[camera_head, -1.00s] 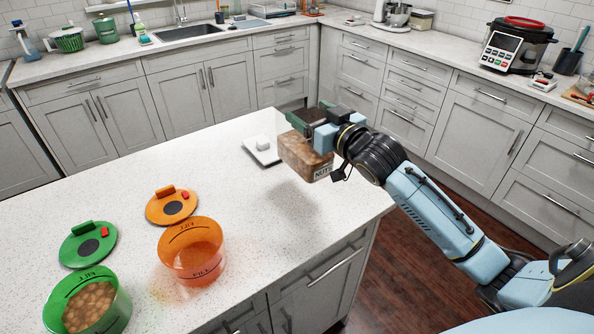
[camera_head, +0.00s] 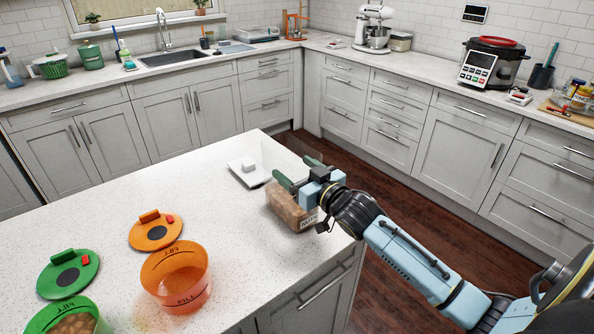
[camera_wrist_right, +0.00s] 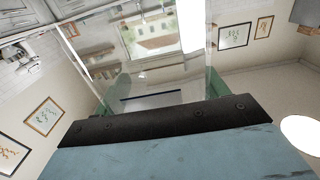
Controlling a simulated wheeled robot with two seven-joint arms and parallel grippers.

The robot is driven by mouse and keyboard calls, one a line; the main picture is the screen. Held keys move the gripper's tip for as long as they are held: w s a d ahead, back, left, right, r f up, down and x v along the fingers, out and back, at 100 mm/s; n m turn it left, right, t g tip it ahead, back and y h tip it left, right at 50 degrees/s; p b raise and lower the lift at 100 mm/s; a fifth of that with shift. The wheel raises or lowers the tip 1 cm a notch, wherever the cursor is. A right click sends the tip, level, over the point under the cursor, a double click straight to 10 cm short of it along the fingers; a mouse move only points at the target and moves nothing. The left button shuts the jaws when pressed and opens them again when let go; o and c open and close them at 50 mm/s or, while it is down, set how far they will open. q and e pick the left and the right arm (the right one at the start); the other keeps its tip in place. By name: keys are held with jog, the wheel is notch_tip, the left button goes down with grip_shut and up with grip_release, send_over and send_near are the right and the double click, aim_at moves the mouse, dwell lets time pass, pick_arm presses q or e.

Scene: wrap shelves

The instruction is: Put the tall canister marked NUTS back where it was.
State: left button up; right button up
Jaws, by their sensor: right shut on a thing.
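The tall NUTS canister (camera_head: 288,207) is clear-walled, with brown nuts in its lower part and a white label (camera_head: 309,221). It is low over the right side of the island counter; I cannot tell whether its base touches. My right gripper (camera_head: 299,174) is shut on its clear upper part, one green finger on each side. In the right wrist view the clear canister walls (camera_wrist_right: 196,92) rise between the fingers. My left gripper is not in view.
A white tray (camera_head: 236,178) with a small white block (camera_head: 248,168) lies just behind the canister. At left are an orange tub (camera_head: 176,280), a green tub (camera_head: 85,312) with nuts, an orange lid (camera_head: 140,236) and a green lid (camera_head: 85,272). The middle counter is clear.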

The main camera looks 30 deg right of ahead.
jog(key=o, duration=2)
jog(key=shift+f, duration=0.1)
jog(key=s, duration=0.8)
jog(key=s+d, duration=0.1)
jog(key=s, duration=0.3)
